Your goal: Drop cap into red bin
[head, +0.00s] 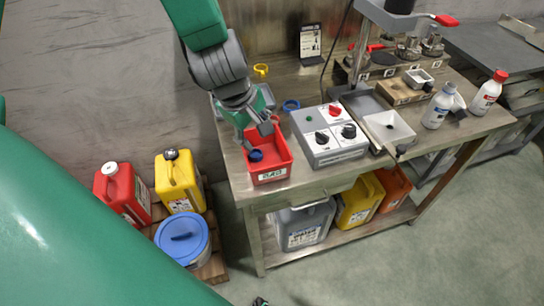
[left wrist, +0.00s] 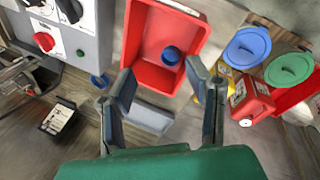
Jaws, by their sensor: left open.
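The red bin (head: 270,176) stands at the left front corner of the workbench, with a label on its front. A round blue cap (head: 256,155) shows inside it. In the left wrist view the cap (left wrist: 171,55) appears within the red bin (left wrist: 150,75), apart from both fingers; I cannot tell whether it touches the floor. My left gripper (head: 259,134) is just above the bin's back left side. In the left wrist view its fingers (left wrist: 160,75) are spread with nothing between them.
A grey control box (head: 328,134) stands right of the bin. A blue ring (head: 291,105) and a yellow ring (head: 261,70) are behind. White bottles (head: 439,105) stand at the right. Red and yellow jugs (head: 180,182) and a blue-lidded tub (head: 183,240) stand below left.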

